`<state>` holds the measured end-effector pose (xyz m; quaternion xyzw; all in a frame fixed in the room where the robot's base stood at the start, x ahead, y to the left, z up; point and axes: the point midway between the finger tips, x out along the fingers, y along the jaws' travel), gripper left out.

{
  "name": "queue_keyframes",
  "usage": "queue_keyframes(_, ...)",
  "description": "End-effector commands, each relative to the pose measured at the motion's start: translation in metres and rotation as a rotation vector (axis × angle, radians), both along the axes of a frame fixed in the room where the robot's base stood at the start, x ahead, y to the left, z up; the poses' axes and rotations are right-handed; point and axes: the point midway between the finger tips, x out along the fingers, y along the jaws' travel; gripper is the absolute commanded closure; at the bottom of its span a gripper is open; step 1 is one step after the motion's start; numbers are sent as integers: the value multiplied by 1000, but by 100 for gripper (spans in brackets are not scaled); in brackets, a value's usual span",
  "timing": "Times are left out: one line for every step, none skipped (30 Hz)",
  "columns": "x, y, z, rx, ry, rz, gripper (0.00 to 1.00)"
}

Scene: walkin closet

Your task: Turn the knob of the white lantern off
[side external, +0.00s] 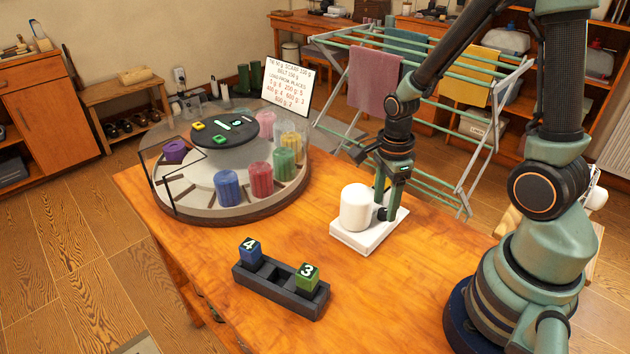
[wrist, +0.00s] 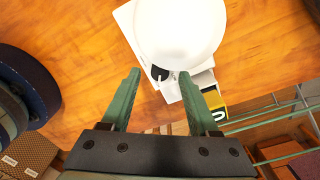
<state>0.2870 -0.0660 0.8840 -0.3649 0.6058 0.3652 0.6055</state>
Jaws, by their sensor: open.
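The white lantern (side external: 356,208) is a rounded white cylinder standing upright on a flat white base (side external: 345,238). In the wrist view the lantern (wrist: 183,28) fills the top middle. Its small black knob (wrist: 161,71) has a light pointer mark and sits at the lantern's near side. My gripper (wrist: 158,74) is open, with one green fingertip on each side of the knob in the wrist view; I cannot tell whether either touches it. In the side view my gripper (side external: 386,212) points down just right of the lantern, partly covering the knob.
A black rack (side external: 280,289) with blue and green numbered blocks stands at the table's front. A round carousel (side external: 230,205) with coloured rolls stands at the left. A drying rack (side external: 440,110) stands behind. The wooden table (side external: 390,300) is bare between the black rack and my base.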

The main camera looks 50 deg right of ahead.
Motion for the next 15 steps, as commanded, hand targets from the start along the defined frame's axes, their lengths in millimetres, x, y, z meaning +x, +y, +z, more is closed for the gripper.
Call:
queue_keyframes(-1,0,-5,1,4,0,39)
queue_keyframes(0,0,-7,1,3,0,39)
queue_keyframes(0,0,-9,1,2,0,39)
queue_keyframes(0,0,-11,1,2,0,39)
queue_keyframes(0,0,-12,1,2,0,39)
queue_keyframes(0,0,-14,0,1,0,39)
queue_keyframes(0,0,-14,0,0,0,39)
queue_keyframes(0,0,-15,0,0,0,39)
queue_keyframes(0,0,-15,0,-1,0,39)
queue_keyframes(0,0,-15,0,-1,0,39)
queue_keyframes(0,0,-15,0,-1,0,39)
queue_keyframes(0,0,-15,0,-1,0,39)
queue_keyframes(0,0,-15,0,-1,0,39)
queue_keyframes(0,0,-15,0,-1,0,39)
queue_keyframes(0,0,-15,0,-1,0,39)
